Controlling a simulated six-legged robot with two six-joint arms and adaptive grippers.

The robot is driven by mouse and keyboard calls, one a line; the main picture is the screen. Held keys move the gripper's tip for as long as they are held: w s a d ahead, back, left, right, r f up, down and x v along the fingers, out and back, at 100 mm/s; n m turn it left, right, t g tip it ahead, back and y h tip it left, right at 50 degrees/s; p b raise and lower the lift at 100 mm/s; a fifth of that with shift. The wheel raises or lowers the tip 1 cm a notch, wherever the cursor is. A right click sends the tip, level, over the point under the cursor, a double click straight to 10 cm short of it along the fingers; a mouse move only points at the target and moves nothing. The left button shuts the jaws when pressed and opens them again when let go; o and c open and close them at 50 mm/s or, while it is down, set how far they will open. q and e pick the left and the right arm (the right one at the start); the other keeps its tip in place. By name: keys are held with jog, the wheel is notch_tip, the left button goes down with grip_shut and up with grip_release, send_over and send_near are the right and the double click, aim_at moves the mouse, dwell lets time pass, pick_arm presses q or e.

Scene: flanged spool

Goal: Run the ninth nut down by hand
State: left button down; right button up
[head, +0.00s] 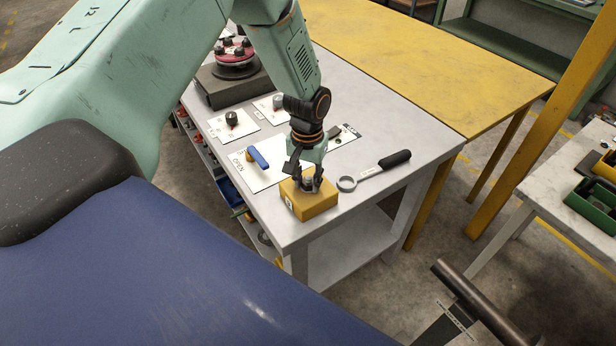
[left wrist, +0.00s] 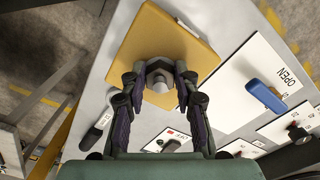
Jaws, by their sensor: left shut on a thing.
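A grey hex nut (left wrist: 160,76) sits at the yellow block (head: 312,205), which stands at the near corner of the white bench. My left gripper (head: 308,185) reaches down over the block and is shut on the nut. In the left wrist view my left gripper (left wrist: 158,88) has one finger on each side of the nut, and the yellow block (left wrist: 190,45) lies beneath. The flanged spool (head: 236,55), with a red ring and several dark nuts, stands on a dark base at the back of the bench. My right gripper is in neither view.
A ring spanner (head: 348,183) with a black handle lies right of the block. A blue-handled item (head: 258,158) and a dark knob-like part (head: 232,118) rest on white cards to the left. A yellow-topped table (head: 440,60) adjoins the bench.

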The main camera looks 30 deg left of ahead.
aim_at(307, 183)
pick_arm(q)
jog(key=shift+m, duration=0.3)
jog(key=c, duration=1)
grip_release()
jog(key=shift+r, duration=0.1)
notch_tip(307, 183, up, 12)
